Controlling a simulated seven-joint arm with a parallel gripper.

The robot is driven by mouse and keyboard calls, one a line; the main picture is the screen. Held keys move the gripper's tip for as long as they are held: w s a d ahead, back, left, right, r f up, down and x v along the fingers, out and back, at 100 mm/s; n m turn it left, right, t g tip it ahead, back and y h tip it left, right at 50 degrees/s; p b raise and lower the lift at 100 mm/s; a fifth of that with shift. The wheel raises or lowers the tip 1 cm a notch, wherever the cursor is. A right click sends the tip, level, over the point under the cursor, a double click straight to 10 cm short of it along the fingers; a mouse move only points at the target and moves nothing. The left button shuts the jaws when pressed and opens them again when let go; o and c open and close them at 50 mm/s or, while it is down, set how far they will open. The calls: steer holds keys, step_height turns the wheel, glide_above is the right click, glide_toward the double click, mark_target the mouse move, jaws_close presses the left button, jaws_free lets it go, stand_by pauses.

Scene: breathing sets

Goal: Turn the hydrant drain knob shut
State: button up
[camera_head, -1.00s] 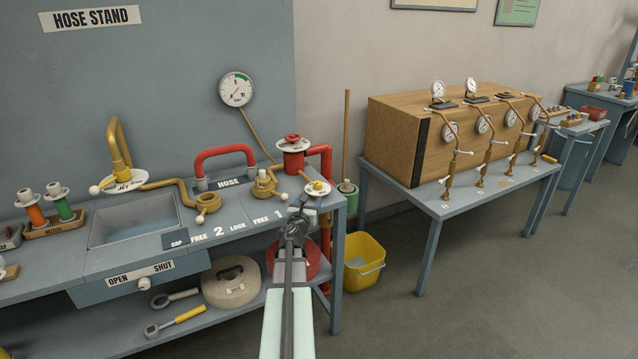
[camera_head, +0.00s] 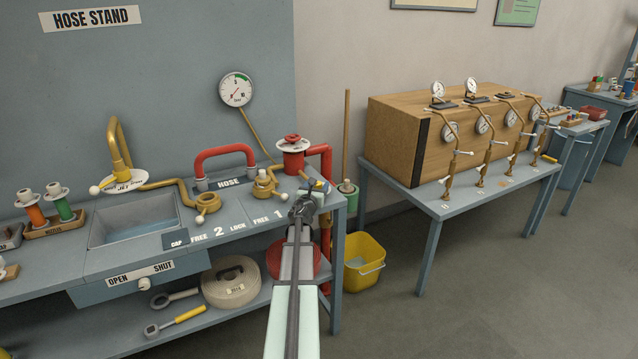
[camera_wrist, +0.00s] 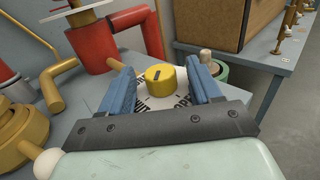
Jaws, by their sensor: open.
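The hydrant drain knob (camera_wrist: 160,80) is a round yellow knob with a dark mark on top. It sits on a white plate (camera_wrist: 152,104) lettered OPEN toward the right and SHUT toward the left, both partly hidden by my gripper. My gripper (camera_wrist: 161,74) is open, with one blue finger on each side of the knob. A gap shows between the knob and the fingers; I cannot tell their exact height against it. In the head view my gripper (camera_head: 318,186) is at the right end of the bench and largely covers the knob.
A red hydrant with a pipe (camera_head: 326,165) stands just behind the knob. A brass hose coupling (camera_head: 265,184) is to the left on the blue bench (camera_head: 100,262). A green container with a pole (camera_head: 347,188) and a yellow bucket (camera_head: 364,260) stand to the right.

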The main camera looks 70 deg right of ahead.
mark_target(319, 182)
steer(key=shift+d, duration=1.75)
steer(key=shift+c, duration=0.2)
steer(key=c, duration=0.9)
